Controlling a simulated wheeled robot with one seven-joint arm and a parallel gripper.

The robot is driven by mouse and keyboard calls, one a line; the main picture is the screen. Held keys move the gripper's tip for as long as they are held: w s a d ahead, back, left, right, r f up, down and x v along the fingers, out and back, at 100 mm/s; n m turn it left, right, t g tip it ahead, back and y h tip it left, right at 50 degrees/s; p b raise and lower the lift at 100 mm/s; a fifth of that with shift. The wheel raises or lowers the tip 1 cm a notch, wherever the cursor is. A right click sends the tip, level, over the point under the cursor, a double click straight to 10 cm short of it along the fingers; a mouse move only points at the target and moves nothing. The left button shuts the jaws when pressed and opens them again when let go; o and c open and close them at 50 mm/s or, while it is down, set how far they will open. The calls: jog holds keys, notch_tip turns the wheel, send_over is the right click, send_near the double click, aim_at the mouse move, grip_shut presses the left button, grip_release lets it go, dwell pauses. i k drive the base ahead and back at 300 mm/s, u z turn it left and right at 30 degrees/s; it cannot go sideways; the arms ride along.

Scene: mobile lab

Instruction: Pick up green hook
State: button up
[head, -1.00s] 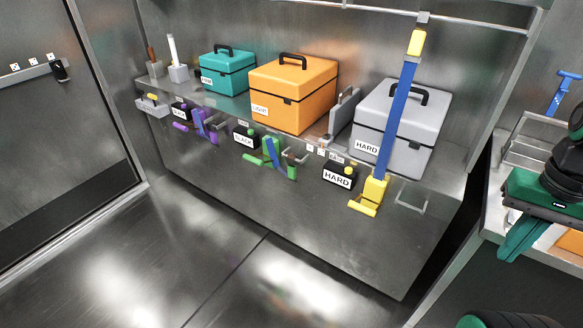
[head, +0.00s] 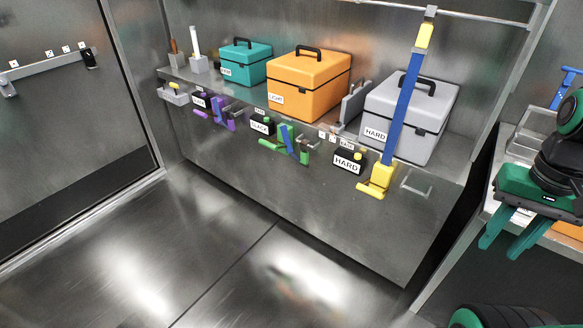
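The green hook (head: 271,146) hangs on the front face of the metal shelf, near its middle. It has a green bar sticking out to the left and a blue strip across it. My gripper (head: 500,251) is at the right edge of the view, with two green fingers pointing down and a gap between them. It is open and looks empty, far to the right of the green hook.
The metal shelf (head: 310,195) carries teal (head: 245,66), orange (head: 308,88) and grey (head: 408,116) boxes. A purple hook (head: 217,112) hangs left of the green one. A yellow hook (head: 376,184) with a long blue strap hangs to its right. The floor (head: 200,240) in front is clear.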

aim_at(304, 154)
jog(key=u, duration=0.5)
jog(key=k, duration=1.1)
jog(key=u, duration=0.45)
jog(key=i, duration=1.9)
jog(key=z, duration=0.85)
jog(key=i, duration=0.35)
jog(key=z, duration=0.25)
